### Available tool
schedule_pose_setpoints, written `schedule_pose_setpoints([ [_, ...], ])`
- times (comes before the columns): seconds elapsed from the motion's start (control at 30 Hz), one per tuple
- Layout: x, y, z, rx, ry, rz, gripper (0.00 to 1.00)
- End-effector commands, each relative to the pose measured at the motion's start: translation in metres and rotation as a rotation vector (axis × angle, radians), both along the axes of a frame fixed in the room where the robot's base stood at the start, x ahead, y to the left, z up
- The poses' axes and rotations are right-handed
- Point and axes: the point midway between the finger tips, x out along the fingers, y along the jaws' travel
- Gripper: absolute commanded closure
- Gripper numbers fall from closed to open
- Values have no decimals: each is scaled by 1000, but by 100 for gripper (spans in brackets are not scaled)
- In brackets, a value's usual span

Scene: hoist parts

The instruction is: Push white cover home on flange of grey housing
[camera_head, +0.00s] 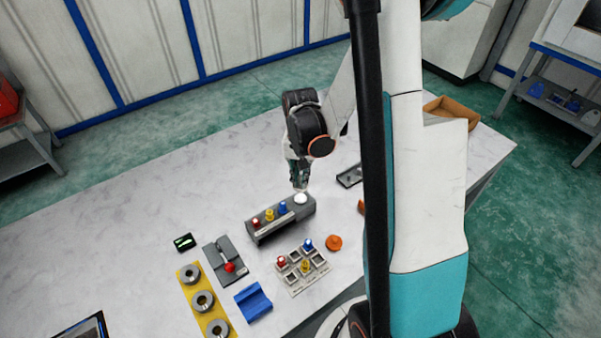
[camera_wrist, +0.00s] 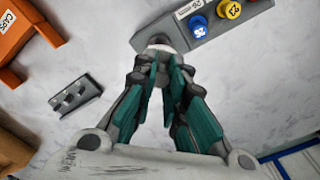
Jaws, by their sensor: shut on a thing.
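The grey housing (camera_head: 265,236) lies on the white table, with a row of red, yellow and blue round pieces on top. The white cover (camera_head: 301,198) is at the housing's right end. It also shows in the wrist view (camera_wrist: 160,42), just beyond my fingertips and partly hidden by them. My gripper (camera_head: 300,185) is above that end, pointing down, with its fingers (camera_wrist: 166,62) shut on the white cover. The flange is hidden, so I cannot tell how far the cover sits on it.
A grey tray with small coloured pieces (camera_head: 302,270), an orange knob (camera_head: 334,242), a blue block (camera_head: 253,302) and a yellow plate with rings (camera_head: 188,287) lie in front. A dark slotted bracket (camera_wrist: 75,95) lies near my gripper. The table's left rear is clear.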

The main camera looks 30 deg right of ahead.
Motion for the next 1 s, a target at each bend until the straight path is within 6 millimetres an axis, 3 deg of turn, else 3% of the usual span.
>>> schedule_pose_setpoints([
  [0.53,0,0,-51,0,0,1,100],
  [1.0,0,0,-56,0,0,1,100],
])
